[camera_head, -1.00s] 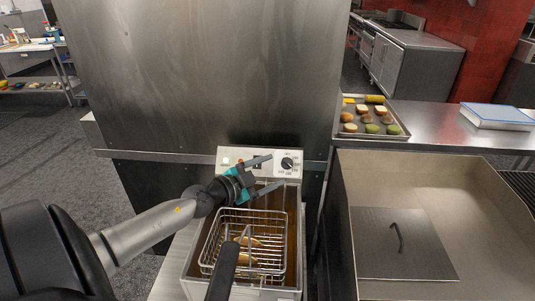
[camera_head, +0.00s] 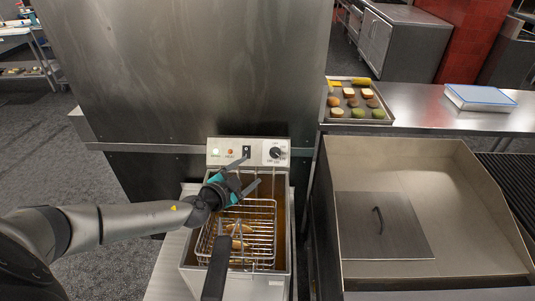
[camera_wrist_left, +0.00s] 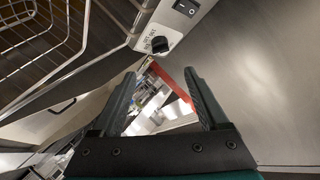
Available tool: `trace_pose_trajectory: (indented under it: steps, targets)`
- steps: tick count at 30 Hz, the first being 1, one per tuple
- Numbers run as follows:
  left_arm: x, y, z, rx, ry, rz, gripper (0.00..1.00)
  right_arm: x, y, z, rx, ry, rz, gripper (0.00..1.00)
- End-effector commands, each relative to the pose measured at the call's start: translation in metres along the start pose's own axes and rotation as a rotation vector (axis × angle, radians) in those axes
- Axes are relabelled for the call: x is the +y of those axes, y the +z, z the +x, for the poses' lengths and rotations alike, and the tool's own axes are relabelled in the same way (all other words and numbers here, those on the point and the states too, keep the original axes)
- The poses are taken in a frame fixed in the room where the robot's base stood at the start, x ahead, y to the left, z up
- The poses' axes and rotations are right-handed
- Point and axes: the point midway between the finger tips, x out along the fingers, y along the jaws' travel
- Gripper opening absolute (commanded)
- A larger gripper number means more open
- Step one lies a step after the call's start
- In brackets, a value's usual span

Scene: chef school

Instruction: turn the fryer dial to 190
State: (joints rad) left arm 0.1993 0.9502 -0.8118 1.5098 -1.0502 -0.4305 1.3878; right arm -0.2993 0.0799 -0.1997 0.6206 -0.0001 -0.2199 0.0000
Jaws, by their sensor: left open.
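The fryer (camera_head: 200,273) stands in the middle of the head view, with a wire basket (camera_head: 262,240) in its vat. Its control panel (camera_head: 219,146) at the back carries the round black dial (camera_head: 276,152) on the right. The dial also shows near the top of the left wrist view (camera_wrist_left: 160,44); its setting is too small to read. My left gripper (camera_head: 253,171) is open and empty, in front of the panel and left of and below the dial, apart from it. The left wrist view shows its two fingers (camera_wrist_left: 163,88) spread with nothing between them. My right gripper is not seen.
A black rocker switch (camera_head: 246,151) and small lights sit left of the dial. The basket's black handle (camera_head: 216,268) points toward me. A steel wall rises behind the fryer.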

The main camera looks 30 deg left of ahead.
Motion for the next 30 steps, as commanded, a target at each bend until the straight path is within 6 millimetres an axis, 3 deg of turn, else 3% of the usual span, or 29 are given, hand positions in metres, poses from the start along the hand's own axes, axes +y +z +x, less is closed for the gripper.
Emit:
trace_pose_trajectory:
  steps: [5, 15, 30]
  targets:
    - [0.000, -0.001, 0.012, 0.001, -0.003, 0.000, 0.77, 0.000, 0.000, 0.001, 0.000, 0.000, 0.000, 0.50]
    - [0.001, -0.001, 0.055, 0.002, -0.002, -0.001, 0.77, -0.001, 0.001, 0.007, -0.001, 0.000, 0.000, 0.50]
    - [0.002, 0.001, 0.122, 0.003, -0.001, 0.002, 0.77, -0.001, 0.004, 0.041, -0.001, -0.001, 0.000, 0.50]
